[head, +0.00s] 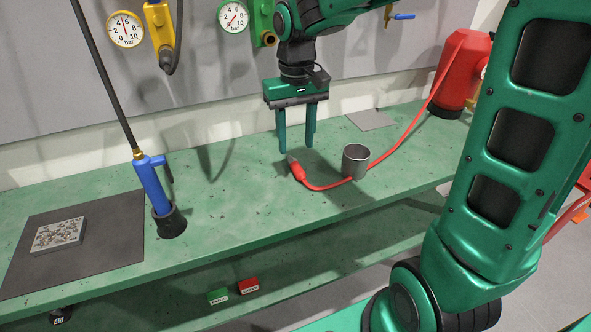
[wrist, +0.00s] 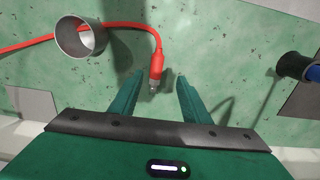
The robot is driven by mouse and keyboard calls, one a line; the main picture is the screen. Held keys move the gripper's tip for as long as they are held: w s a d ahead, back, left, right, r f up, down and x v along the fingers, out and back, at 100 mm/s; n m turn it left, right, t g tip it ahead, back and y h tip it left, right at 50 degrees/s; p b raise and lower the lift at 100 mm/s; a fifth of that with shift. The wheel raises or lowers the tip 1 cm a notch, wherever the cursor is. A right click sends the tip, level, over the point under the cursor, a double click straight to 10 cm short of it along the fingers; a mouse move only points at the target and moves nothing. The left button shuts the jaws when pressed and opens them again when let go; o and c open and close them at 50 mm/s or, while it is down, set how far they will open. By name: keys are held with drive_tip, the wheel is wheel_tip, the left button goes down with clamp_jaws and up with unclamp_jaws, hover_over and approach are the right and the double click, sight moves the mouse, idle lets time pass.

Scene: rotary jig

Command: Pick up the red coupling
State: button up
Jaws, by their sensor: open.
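The red coupling (head: 297,169) lies on the green bench at the end of a red hose, its grey metal tip pointing up-left in the head view. In the wrist view the coupling (wrist: 157,62) shows just ahead of the fingertips, with its metal tip between them. My gripper (head: 297,150) points down above the bench near the coupling, its two green fingers apart and empty. The gripper (wrist: 156,74) also shows open in the wrist view. I cannot tell exactly how high the fingertips are above the bench.
The hose runs to a red tank (head: 461,75) at the right. A blue tool (head: 153,187) stands in a black holder at left, near a dark mat (head: 110,240) with a speckled block.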

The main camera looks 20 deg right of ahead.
sight(298, 168)
drive_tip(key=shift+d+f, duration=0.2)
drive_tip(key=shift+f, duration=1.95)
drive_tip(key=shift+d+f, duration=0.15)
drive_tip(key=shift+f, duration=1.95)
clamp_jaws()
